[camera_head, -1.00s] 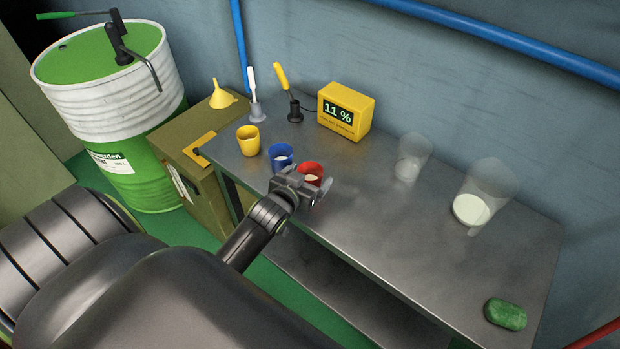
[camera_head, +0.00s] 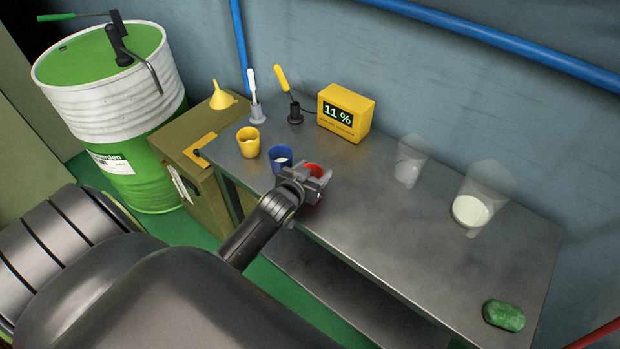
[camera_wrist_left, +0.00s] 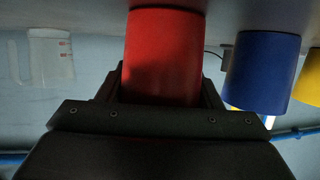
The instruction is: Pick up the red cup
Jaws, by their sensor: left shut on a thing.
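The red cup (camera_head: 313,169) is near the front edge of the metal cart top, mostly hidden behind my left gripper in the head view. My left gripper (camera_head: 318,182) is shut on it. In the left wrist view the red cup (camera_wrist_left: 165,55) fills the space between the fingers of the left gripper (camera_wrist_left: 163,92). Whether the cup touches the cart top cannot be told. My right gripper is not in view.
A blue cup (camera_head: 280,159) stands close beside the red cup, with a yellow cup (camera_head: 248,142) beyond it.

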